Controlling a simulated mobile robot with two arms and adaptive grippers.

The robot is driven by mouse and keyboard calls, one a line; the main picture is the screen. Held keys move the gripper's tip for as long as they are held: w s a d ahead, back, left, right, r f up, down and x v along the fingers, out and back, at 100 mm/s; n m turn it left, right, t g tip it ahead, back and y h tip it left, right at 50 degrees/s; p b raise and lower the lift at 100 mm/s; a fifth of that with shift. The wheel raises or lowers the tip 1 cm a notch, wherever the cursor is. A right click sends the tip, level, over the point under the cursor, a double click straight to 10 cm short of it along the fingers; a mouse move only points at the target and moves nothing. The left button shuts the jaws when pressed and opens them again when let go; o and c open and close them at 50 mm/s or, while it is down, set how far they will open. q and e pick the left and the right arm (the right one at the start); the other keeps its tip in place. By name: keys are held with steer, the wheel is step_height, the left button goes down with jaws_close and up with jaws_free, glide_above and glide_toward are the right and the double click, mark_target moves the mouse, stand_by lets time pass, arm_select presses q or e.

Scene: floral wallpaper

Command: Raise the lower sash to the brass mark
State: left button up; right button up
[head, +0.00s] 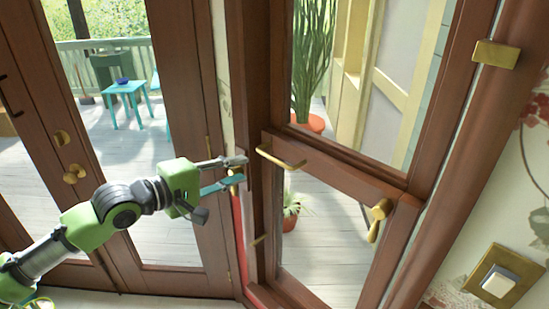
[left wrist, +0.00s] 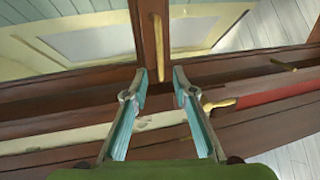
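The lower sash (head: 340,168) has a brown wooden frame and sits low in the window frame. A brass bar handle (head: 281,157) is on the left of its top rail, and a brass lever (head: 379,215) is at its right. A brass plate (head: 497,53), possibly the mark, is higher on the right jamb. My left gripper (head: 244,171) is open, left of the bar handle. In the left wrist view, its fingertips (left wrist: 160,82) are apart and empty, with the bar handle (left wrist: 159,45) ahead of the gap. My right gripper is not in view.
A red strip (head: 238,215) runs down the left jamb, with a small brass piece (head: 258,240) close by. A glazed door (head: 180,100) with brass knobs stands at left. A wall switch (head: 498,284) is at lower right. Plants stand beyond the glass.

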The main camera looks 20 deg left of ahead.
mark_target(274, 157)
arm_select(q)
steer(key=p+x, duration=0.2)
steer(key=x, duration=1)
steer(key=shift+w+d+p, duration=0.25)
steer(key=shift+p, duration=0.1)
jaws_close()
